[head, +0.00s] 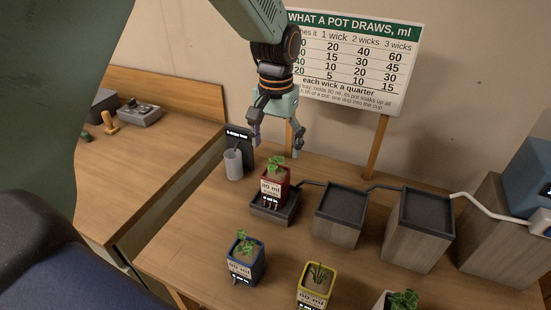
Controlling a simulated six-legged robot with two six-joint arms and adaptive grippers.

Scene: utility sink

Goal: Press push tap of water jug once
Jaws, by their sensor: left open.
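A blue container (530,170), which looks like the water jug, stands on a tall wooden block at the right edge and is cut off by the frame. A small dark part with a white mark shows low on its front; I cannot make out the push tap clearly. My left gripper (277,148) is open and empty, pointing down above the red pot (274,186) and well to the left of the blue container. The red pot holds a green seedling and sits on a dark tray (274,213). My right gripper is not in view.
Blue (245,262), yellow (314,288) and white pots stand in front. A grey cup (233,164) stands left. A chart (350,62) on posts rises behind.

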